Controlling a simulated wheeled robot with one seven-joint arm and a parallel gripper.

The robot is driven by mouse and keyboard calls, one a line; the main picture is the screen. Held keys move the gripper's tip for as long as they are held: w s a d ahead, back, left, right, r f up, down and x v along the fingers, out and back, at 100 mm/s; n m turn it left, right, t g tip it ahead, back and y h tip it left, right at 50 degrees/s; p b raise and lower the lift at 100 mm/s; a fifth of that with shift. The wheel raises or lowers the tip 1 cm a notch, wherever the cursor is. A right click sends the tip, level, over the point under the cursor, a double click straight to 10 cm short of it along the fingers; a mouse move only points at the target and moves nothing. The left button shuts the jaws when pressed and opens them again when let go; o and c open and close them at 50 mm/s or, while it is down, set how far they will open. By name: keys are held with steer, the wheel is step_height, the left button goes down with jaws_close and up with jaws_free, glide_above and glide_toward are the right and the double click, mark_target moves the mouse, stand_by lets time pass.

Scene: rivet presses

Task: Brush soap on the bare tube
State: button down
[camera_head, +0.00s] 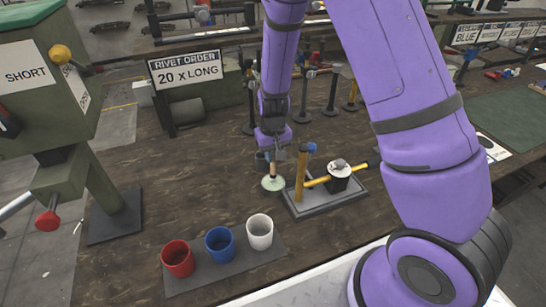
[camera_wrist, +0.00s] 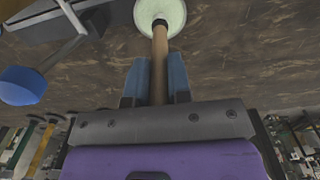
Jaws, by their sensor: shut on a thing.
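My gripper (camera_wrist: 157,82) is shut on the wooden handle of a brush (camera_wrist: 160,52), which points away from the fingers. The brush's dark collar and tip meet a pale green round soap dish (camera_wrist: 160,12); contact cannot be told. In the head view my gripper (camera_head: 273,156) is above this dish (camera_head: 272,183), with the brush nearly upright. I cannot tell which piece is the bare tube.
Red (camera_head: 177,258), blue (camera_head: 220,244) and white (camera_head: 260,232) cups stand on a dark mat in front. A green press (camera_head: 45,90) marked SHORT is at left. Bare wood lies left of the dish.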

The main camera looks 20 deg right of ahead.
steer(key=shift+r, duration=2.8)
steer(key=shift+s, duration=0.1)
